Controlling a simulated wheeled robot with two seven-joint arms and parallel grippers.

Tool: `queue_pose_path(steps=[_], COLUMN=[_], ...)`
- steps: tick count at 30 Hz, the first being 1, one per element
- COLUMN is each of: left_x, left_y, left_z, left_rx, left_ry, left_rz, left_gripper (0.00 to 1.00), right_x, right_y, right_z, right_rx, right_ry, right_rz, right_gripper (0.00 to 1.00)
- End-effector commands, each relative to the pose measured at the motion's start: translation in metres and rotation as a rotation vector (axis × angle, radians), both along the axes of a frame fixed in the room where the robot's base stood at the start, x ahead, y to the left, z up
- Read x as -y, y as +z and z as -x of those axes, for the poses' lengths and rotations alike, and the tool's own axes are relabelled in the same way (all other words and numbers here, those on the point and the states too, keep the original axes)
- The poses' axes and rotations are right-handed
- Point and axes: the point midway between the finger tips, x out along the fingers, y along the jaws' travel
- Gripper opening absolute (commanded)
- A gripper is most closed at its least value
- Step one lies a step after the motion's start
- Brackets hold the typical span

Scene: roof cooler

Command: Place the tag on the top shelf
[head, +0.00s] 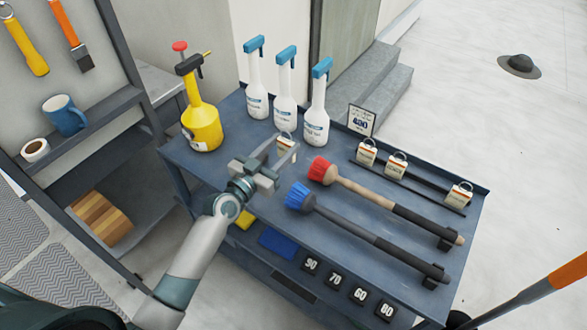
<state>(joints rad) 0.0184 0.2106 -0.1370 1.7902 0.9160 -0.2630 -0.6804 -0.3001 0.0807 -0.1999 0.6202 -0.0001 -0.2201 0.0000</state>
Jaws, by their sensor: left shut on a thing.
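My left gripper (284,151) is shut on a small cream tag (286,143) with a loop on top, over the cart's dark blue-grey top shelf (240,130). The fingers partly hide this tag, and I cannot tell whether it touches the shelf. Three similar tags, the left one (367,152), the middle one (396,165) and the right one (460,195), stand along a dark rail at the right back of the top shelf. My right gripper is not in view.
Three white spray bottles (285,90) and a yellow pump sprayer (203,125) stand behind and left. A rack with a blue mug (65,115) is at left.

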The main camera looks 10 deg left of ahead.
Motion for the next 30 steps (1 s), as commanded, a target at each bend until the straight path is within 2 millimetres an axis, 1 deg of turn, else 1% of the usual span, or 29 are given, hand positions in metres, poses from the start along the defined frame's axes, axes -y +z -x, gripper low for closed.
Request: queue_pose_path(steps=[1, 3, 6, 9, 20, 23, 27, 30], left_x=[-0.001, 0.000, -0.001, 0.000, 0.000, -0.001, 0.000, 0.000], left_y=[-0.010, -0.022, -0.034, -0.040, -0.042, -0.051, -0.071, -0.080], left_z=[0.000, 0.000, 0.000, 0.000, 0.000, 0.000, 0.000, 0.000], left_rx=[-0.004, -0.003, -0.003, 0.000, -0.001, 0.000, -0.001, -0.001], left_ry=[-0.001, -0.002, 0.000, 0.000, -0.001, -0.001, -0.002, -0.001], left_rz=[-0.003, -0.002, -0.003, -0.002, -0.001, -0.002, -0.004, -0.003], left_gripper=[0.21, 0.21, 0.21, 0.21, 0.21, 0.21, 0.21, 0.21], right_x=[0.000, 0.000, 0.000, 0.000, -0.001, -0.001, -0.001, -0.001], right_y=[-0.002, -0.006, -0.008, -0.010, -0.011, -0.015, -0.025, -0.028], right_z=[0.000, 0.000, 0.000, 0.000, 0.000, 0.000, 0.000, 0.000], right_rx=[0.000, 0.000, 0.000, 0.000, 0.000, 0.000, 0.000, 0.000], right_ry=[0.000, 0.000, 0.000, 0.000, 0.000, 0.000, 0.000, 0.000], right_rz=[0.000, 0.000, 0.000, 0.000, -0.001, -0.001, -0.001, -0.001], right_gripper=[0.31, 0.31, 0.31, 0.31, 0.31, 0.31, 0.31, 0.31])
